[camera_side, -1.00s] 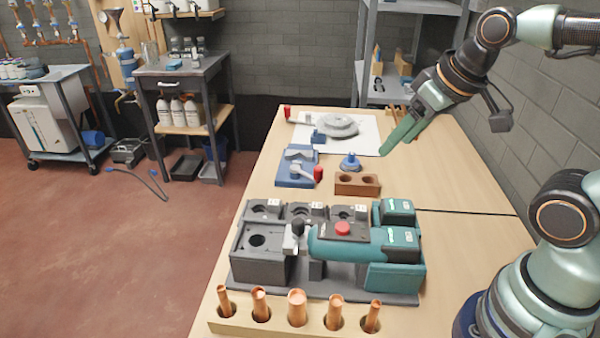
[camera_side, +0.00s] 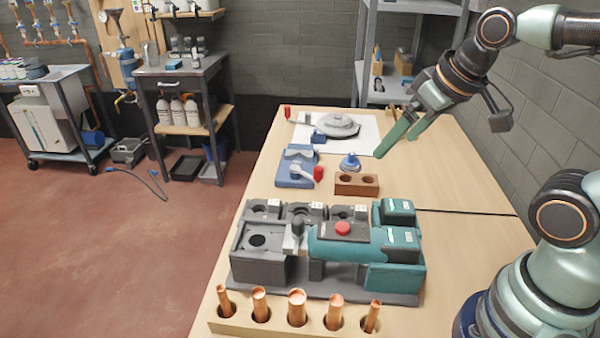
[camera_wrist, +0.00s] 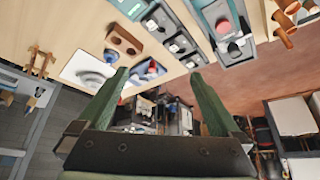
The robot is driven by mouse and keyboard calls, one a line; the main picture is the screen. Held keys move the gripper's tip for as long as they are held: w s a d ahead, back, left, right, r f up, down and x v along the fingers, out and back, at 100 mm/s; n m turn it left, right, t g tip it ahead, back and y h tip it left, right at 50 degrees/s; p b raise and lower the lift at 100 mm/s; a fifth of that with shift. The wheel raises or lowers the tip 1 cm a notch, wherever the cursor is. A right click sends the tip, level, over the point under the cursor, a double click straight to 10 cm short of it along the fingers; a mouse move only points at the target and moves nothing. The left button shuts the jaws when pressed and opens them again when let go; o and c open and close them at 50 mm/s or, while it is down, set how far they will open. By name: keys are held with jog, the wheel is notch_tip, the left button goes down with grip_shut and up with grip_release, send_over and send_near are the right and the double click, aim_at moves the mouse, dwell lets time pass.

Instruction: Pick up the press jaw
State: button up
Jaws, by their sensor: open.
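My gripper (camera_side: 395,146) hangs over the far right part of the bench, open and empty. Its green fingers also show spread in the wrist view (camera_wrist: 160,74). A teal press tool (camera_side: 370,248) with a red button lies in a dark grey holder (camera_side: 320,288) nearer the side camera, well apart from my gripper. Several dark grey blocks with small white labels stand in a row behind the tool, one of them a labelled block (camera_side: 303,210). I cannot tell for sure which grey piece is the press jaw. The holder row also shows in the wrist view (camera_wrist: 180,42).
A brown block with two holes (camera_side: 356,184), a blue fixture with a red handle (camera_side: 297,168) and a blue-topped piece (camera_side: 349,162) stand mid-bench. A grey disc (camera_side: 340,126) lies on white paper behind. Copper pipes (camera_side: 297,307) stand upright in front. The bench's right side is clear.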

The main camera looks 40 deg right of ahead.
jog(key=n+g, duration=0.6)
jog(key=n, duration=0.3)
send_over(308, 208)
jog(key=s+a, duration=0.1)
jog(key=s, duration=0.1)
notch_tip(308, 208, down, 12)
jog(key=f, duration=1.2)
jog(key=shift+w+a, duration=0.2)
jog(key=shift+w, duration=0.1)
jog(key=shift+r, duration=0.1)
grip_shut()
